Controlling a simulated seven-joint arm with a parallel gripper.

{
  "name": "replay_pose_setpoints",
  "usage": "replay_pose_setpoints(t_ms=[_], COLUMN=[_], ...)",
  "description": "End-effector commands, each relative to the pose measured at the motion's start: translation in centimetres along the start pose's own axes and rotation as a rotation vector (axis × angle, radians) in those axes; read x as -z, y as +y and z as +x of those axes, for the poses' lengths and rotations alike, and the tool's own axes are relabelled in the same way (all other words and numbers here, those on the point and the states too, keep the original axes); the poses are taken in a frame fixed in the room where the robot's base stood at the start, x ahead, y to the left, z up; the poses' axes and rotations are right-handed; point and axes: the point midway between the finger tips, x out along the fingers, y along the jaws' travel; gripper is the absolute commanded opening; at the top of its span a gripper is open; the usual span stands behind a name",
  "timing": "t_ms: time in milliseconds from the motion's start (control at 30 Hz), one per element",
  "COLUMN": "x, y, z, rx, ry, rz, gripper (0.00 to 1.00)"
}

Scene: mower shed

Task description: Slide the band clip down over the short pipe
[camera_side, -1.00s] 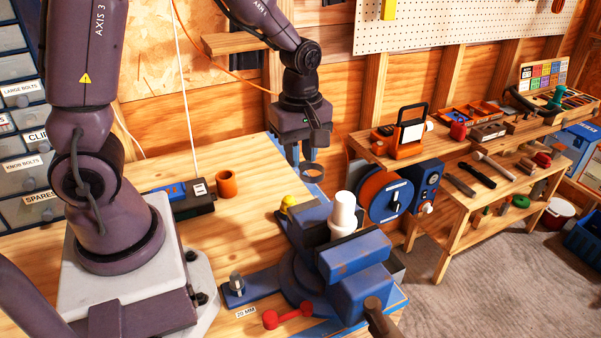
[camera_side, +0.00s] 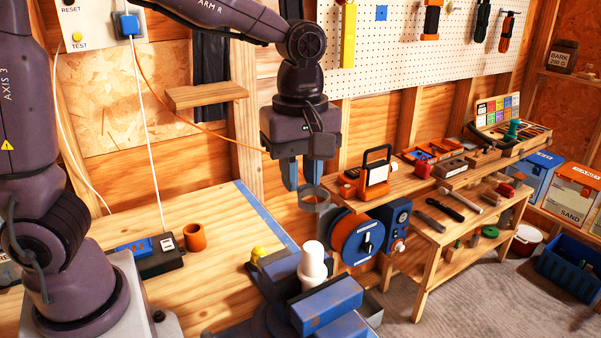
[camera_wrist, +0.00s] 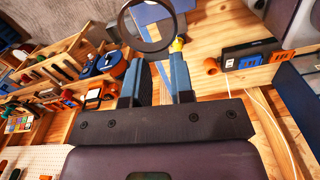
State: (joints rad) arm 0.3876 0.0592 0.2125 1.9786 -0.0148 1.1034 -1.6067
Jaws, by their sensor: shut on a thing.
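The band clip (camera_side: 313,198) is a thin grey ring at the fingertips of my gripper (camera_side: 303,178), which is shut on it. In the wrist view the ring (camera_wrist: 150,47) shows large at the top, beyond the two blue fingers (camera_wrist: 161,75). The short pipe (camera_side: 313,262) is white and stands upright at the blue vise (camera_side: 330,302). In the side view the ring appears above the pipe top with a clear gap, apart from it. Its exact depth alignment over the pipe is hard to tell.
A yellow knob (camera_side: 257,254), an orange cup (camera_side: 194,238) and a black-and-blue box (camera_side: 158,262) are on the wooden bench left of the vise. An orange-and-blue reel (camera_side: 357,238) and a tool-laden shelf (camera_side: 440,200) stand to the right.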

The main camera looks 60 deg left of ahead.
Motion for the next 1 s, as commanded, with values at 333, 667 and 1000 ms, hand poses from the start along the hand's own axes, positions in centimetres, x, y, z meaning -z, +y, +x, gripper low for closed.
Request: replay_pose_setpoints(t_ms=[333, 667, 1000], x=[0.0, 0.0, 0.0], y=[0.0, 0.0, 0.0], z=[2.0, 4.9, 5.9], rx=[0.004, 0.004, 0.001], ry=[0.000, 0.000, 0.000], rz=[-0.009, -0.009, -0.009], gripper=[0.00, 0.00, 0.00])
